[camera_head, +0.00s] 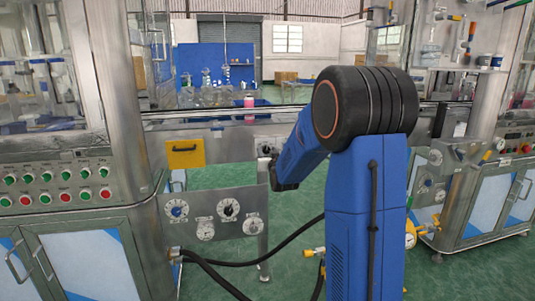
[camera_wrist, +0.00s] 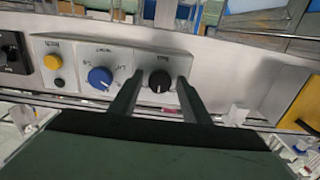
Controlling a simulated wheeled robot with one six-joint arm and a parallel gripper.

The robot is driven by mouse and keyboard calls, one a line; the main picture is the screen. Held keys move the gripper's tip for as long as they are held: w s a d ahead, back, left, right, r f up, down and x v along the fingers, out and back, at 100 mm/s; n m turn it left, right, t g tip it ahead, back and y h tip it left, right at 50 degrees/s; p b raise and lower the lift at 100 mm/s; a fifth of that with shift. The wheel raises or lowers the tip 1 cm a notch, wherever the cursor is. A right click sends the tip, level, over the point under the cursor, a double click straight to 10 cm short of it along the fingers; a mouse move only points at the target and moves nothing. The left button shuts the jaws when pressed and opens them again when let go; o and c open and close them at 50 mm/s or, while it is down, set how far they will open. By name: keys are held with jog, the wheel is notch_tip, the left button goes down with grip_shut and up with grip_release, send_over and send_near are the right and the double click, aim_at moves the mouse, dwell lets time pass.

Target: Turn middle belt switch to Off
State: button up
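In the wrist view, a grey control panel holds a black knob (camera_wrist: 160,81) with a white pointer mark aimed downward. A larger blue knob (camera_wrist: 100,78) sits to its left on the same panel, and a yellow button (camera_wrist: 52,62) is further left. The labels are too small to read, so I cannot tell which is the middle belt switch. My gripper (camera_wrist: 160,92) is open, with one finger on each side of the black knob. I cannot tell whether the fingers touch it.
A black switch box (camera_wrist: 12,58) is at the left edge of the wrist view. A yellow plate with a handle (camera_head: 185,153) is on the machine frame. A gauge panel (camera_head: 215,212) hangs below it. A cabinet with red and green buttons (camera_head: 65,198) stands left.

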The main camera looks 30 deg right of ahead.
jog(key=c, duration=0.8)
jog(key=n, duration=0.4)
jog(key=shift+n, duration=0.4)
jog(key=n, duration=0.4)
jog(key=shift+n, duration=0.7)
jog(key=o, duration=1)
jog(key=shift+o, duration=0.2)
